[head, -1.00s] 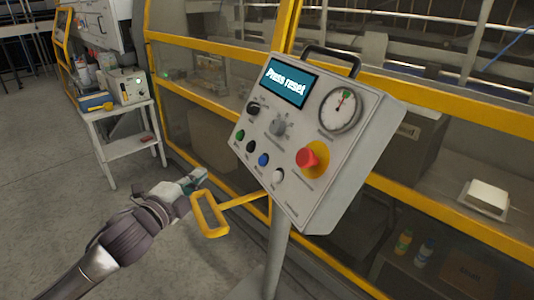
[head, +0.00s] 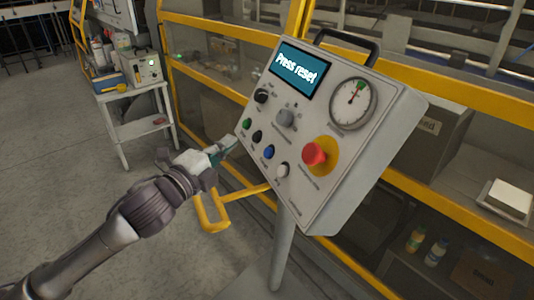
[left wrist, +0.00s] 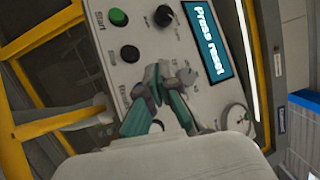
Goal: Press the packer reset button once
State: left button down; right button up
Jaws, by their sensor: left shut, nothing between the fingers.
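The control panel (head: 345,165) is a tilted grey box on a post, and its screen (head: 299,74) reads "Press reset". Along its lower left run a green button (head: 247,123), a black button (head: 257,137), a blue button (head: 268,152) and a white button (head: 282,170). My left gripper (head: 233,143) is shut and empty, just left of this row. In the left wrist view, the gripper (left wrist: 166,75) is in front of the panel, beside the green button (left wrist: 118,17) and black button (left wrist: 130,54). It hides the blue button there. Contact with the panel cannot be told.
A red emergency-stop knob (head: 314,153) on a yellow disc, a rotary switch (head: 286,118) and a gauge (head: 352,103) share the panel face. Yellow-framed guarding (head: 215,108) stands behind.

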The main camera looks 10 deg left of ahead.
aim_at(267, 153)
pick_arm(q)
jog(key=w+d+f+b, duration=0.1)
jog(key=w+d+f, duration=0.2)
jog(key=d, duration=0.1)
jog(key=shift+w+d+f+b, duration=0.2)
jog(key=shift+d+b, duration=0.1)
jog(key=shift+d, duration=0.1)
pick_arm(e)
jog(key=shift+w+a+f, duration=0.1)
jog(key=shift+w+f, duration=0.15)
jog(key=shift+f, duration=0.2)
jog(key=shift+w+f, duration=0.2)
jog(key=shift+f, duration=0.25)
jog(key=shift+s, duration=0.1)
pick_arm(q)
jog(key=shift+w+d, duration=0.1)
jog(key=shift+d, duration=0.05)
jog(key=shift+w+d+f, duration=0.15)
dwell(0.3)
